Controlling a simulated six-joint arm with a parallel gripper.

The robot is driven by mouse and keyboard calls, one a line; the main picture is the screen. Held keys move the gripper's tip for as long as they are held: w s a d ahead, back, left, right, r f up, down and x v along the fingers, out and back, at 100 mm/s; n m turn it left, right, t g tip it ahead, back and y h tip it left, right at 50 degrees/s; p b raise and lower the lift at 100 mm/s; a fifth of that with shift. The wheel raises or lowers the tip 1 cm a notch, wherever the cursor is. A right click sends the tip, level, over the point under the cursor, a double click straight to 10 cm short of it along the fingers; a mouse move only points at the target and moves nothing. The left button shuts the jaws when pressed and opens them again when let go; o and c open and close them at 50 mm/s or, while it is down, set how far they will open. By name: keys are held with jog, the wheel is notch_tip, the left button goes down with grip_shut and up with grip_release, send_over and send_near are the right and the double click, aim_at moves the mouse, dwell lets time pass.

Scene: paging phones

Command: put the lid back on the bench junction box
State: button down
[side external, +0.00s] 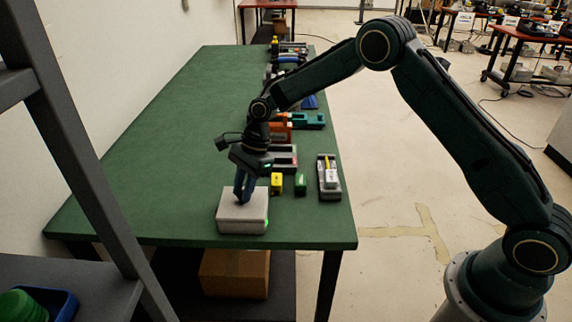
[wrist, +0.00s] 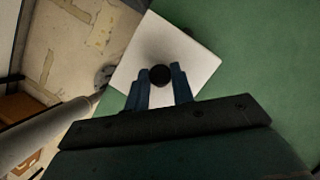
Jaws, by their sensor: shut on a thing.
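The junction box (side external: 242,220) is a pale grey box at the near end of the green bench (side external: 160,150), with a green glow on its right side. Its lid (wrist: 165,45) is a flat pale square with a round black knob (wrist: 160,75) in the wrist view. My gripper (side external: 243,198) points down over the box, its blue fingers shut on the knob, one on each side in the wrist view (wrist: 161,84). The lid is over the box and hides its inside. I cannot tell whether it is fully seated or slightly raised.
Several tools line the bench's right edge farther back. The bench's left side is clear. A dark metal rack (side external: 65,130) stands at the near left.

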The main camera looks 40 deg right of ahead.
dwell(0.4)
jog(key=c, duration=0.6)
grip_release()
jog(key=shift+c, duration=0.2)
jog(key=shift+r, duration=0.1)
jog(key=shift+r, duration=3.35)
grip_shut()
